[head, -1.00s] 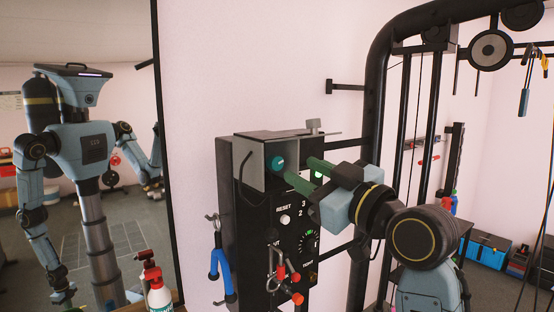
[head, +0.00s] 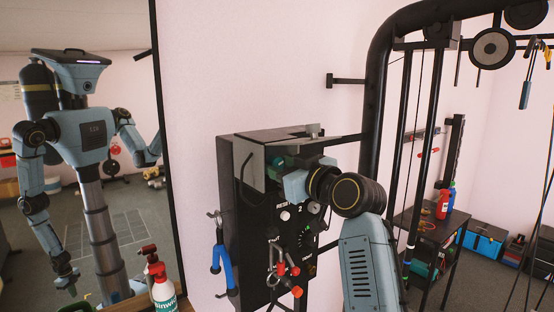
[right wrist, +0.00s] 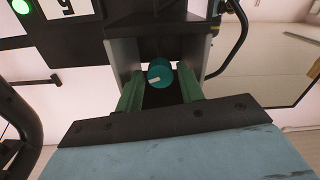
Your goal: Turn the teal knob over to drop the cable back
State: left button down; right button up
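The teal knob (right wrist: 160,76), round with a pale mark on its face, sits inside the grey recess (right wrist: 125,55) at the top of the black control box (head: 232,225). My right gripper (right wrist: 160,88) is open, with one green finger on each side of the knob. A gap shows between the knob and each finger. In the head view my right gripper (head: 283,158) reaches into the recess and hides the knob. A black cable (right wrist: 243,28) curves beside the recess in the right wrist view.
A blue-handled tool (head: 221,262) and red-tipped clips (head: 283,270) hang on the box. A black gym frame (head: 372,110) stands to its right. A mirror (head: 110,30) at left reflects my body. A white and red bottle (head: 161,288) stands low in front of it.

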jog(key=shift+x, duration=1)
jog(key=shift+c, duration=0.5)
jog(key=c, duration=0.6)
jog(key=shift+m+p, duration=0.4)
jog(key=shift+p, duration=0.05)
jog(key=shift+m+p, duration=0.3)
jog(key=shift+m, duration=1.1)
jog(key=m, duration=0.6)
